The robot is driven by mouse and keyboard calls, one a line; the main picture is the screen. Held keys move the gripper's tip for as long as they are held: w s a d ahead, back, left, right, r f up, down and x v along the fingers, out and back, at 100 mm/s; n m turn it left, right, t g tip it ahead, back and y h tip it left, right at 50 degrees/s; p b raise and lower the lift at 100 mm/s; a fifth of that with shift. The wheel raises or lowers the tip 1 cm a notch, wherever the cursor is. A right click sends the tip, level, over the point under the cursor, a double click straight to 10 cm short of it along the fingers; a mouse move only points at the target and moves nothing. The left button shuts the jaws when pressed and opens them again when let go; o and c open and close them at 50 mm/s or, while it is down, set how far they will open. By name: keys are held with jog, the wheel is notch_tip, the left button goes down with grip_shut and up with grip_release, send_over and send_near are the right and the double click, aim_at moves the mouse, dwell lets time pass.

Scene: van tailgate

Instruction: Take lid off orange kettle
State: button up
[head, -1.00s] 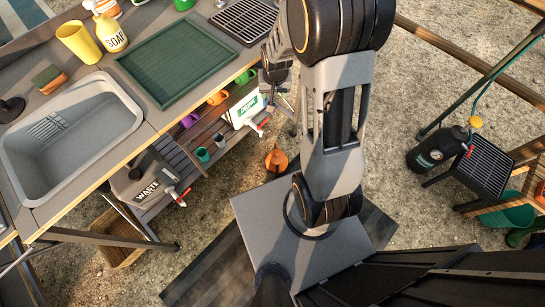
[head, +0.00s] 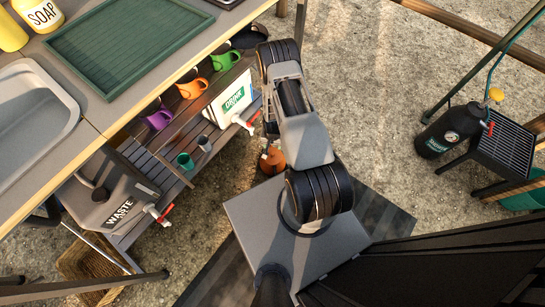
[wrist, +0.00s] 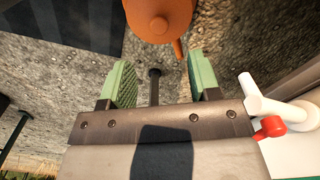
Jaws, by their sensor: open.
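The orange kettle (head: 272,161) stands low on the gravel between the shelf unit and my base, partly hidden by my arm in the head view. In the wrist view the kettle (wrist: 150,8) is cut off by the top edge. The lid appears to be on. My gripper (wrist: 162,80) is open, its green-padded fingers apart and apart from the kettle. A dark rod with a round end shows between the fingers; I cannot tell what it is. In the head view my gripper (head: 268,146) is mostly hidden.
The white drink container (head: 232,98) with a red-handled tap stands close to my gripper on the slatted shelf (head: 160,178). Green, orange and purple mugs stand there too. A waste container (head: 108,195) is at left.

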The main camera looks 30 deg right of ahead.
aim_at(273, 152)
notch_tip(273, 152, down, 10)
jog(key=b, duration=0.4)
jog(key=shift+r, duration=0.1)
jog(key=shift+r, duration=0.1)
jog(key=c, duration=1)
jog(key=shift+r, duration=0.1)
